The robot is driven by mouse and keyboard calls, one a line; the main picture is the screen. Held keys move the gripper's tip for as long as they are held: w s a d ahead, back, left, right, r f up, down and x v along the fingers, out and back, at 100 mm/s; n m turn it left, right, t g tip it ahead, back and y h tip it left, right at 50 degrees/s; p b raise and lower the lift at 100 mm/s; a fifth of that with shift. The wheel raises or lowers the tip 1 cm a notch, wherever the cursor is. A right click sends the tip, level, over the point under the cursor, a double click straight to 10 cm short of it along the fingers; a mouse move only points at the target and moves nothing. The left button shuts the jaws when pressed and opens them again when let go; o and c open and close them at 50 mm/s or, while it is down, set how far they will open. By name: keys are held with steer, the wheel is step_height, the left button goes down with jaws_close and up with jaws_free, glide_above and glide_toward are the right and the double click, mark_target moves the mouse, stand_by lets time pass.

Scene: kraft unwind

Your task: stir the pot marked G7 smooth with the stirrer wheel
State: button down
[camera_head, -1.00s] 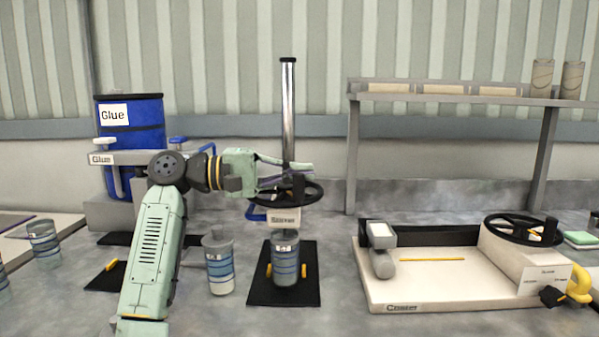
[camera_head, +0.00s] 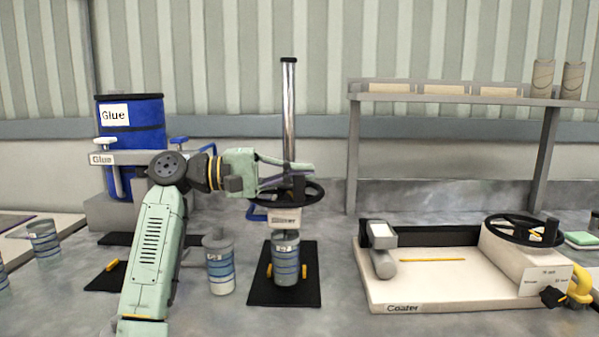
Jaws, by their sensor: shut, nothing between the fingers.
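The stirrer (camera_head: 284,222) stands at the centre with a tall chrome post. Its black wheel (camera_head: 308,200) lies flat on top of the stirrer head. A grey pot with blue bands (camera_head: 286,262) stands upright under the head on a black mat, between small yellow stops. Its label is too small to read surely, so I cannot confirm G7. My gripper (camera_head: 296,180) is shut and empty at the wheel, reaching in from the left. The fingertips are partly lost against the wheel and post, and I cannot tell whether they touch the wheel.
Another banded pot (camera_head: 220,266) stands just left of the stirrer mat. The blue glue drum (camera_head: 132,132) is behind my arm. The coater (camera_head: 440,286) with its own wheel stands to the right. A shelf (camera_head: 455,100) is behind it. Another pot (camera_head: 44,240) is at far left.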

steer(key=shift+s+d, duration=0.15)
steer(key=shift+s, duration=0.05)
steer(key=s+a, duration=0.2)
steer(key=a, duration=1)
steer(key=shift+a, duration=0.15)
